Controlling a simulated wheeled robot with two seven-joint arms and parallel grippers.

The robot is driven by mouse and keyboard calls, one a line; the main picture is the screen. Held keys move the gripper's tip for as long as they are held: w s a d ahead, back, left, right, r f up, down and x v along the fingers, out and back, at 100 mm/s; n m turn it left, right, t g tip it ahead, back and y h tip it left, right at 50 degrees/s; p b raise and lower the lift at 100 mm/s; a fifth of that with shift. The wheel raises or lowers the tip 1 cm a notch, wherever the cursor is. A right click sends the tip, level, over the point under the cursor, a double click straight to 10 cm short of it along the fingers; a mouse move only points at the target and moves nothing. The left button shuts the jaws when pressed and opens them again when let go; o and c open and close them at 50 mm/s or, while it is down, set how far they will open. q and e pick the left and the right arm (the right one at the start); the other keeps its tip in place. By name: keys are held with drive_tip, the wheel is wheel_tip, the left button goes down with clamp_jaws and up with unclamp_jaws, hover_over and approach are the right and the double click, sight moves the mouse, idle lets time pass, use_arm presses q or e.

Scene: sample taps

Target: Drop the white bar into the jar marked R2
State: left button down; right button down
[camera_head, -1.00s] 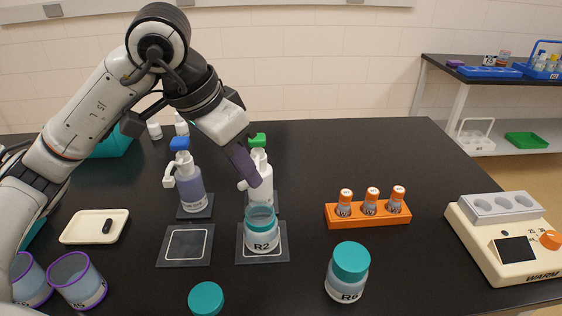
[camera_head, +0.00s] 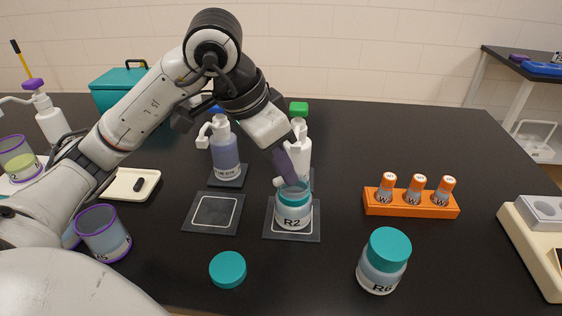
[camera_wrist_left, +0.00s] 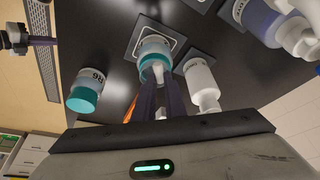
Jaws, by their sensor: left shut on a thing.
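The open jar marked R2 (camera_head: 293,212) stands upright on a dark square mat, with a teal rim and pale contents. My left gripper (camera_head: 290,178) points down at its mouth, with its dark purple fingertips at or just above the rim. In the left wrist view the fingers (camera_wrist_left: 158,80) reach to the mouth of the jar (camera_wrist_left: 153,50). The gripper is shut on a small pale piece, which I take as the white bar; the fingers hide most of it. A dark shape at the upper left of that view may be my right gripper; its fingers are unclear.
A white bottle (camera_head: 300,150) with a green top stands close behind the jar, and a blue-topped bottle (camera_head: 225,155) to its left. A loose teal lid (camera_head: 228,269) and the capped jar R6 (camera_head: 382,262) are in front. An orange rack (camera_head: 410,205) is at the right.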

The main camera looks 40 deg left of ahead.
use_arm(q)
drive_tip(key=c, duration=1.7)
unclamp_jaws()
drive_tip(key=shift+c, duration=0.2)
drive_tip(key=p+v, duration=0.1)
drive_tip(key=v, duration=0.9)
drive_tip(key=shift+r, duration=0.15)
drive_tip(key=shift+s, duration=0.15)
